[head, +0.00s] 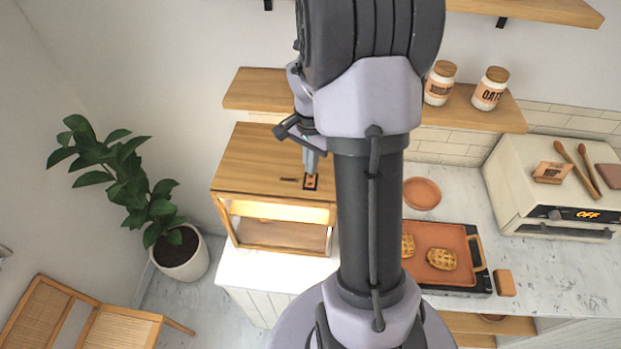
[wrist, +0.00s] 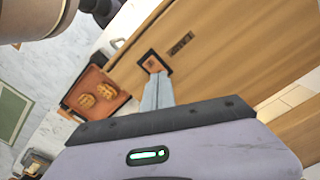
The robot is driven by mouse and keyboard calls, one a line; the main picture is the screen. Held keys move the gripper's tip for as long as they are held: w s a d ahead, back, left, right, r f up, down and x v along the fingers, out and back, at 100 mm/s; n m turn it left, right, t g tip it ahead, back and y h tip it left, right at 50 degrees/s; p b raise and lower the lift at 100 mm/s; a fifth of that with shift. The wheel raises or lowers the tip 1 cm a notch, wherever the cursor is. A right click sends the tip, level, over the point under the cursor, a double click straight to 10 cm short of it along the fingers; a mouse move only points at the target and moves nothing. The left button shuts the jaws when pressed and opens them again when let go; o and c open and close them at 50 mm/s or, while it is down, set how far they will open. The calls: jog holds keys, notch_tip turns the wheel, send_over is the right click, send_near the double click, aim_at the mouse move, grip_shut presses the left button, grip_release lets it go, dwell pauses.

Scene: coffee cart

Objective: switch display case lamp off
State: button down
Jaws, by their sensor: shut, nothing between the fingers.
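The wooden display case (head: 262,150) stands on the counter left of my arm, its inside glowing bright and warm below the top. A small dark switch plate with an orange-brown middle (head: 311,184) sits on the case's top near the front right; it also shows in the wrist view (wrist: 152,63). My gripper (head: 310,170) points down at this switch with its fingers shut and empty. In the wrist view the fingertips (wrist: 157,80) overlap the switch's near edge. I cannot tell whether they touch it. The switch's rocker position is not clear.
A dark label (wrist: 181,43) lies beside the switch. A wooden shelf (head: 255,90) with jars runs behind the case. A waffle tray (head: 455,276) and a cream oven (head: 515,190) stand to the right. A potted plant (head: 180,255) stands on the floor at left.

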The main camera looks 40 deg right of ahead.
jog(key=shift+f+b, duration=0.85)
jog(key=shift+f, duration=0.05)
dwell(0.5)
notch_tip(320, 180, up, 7)
jog(key=p, duration=0.5)
dwell(0.4)
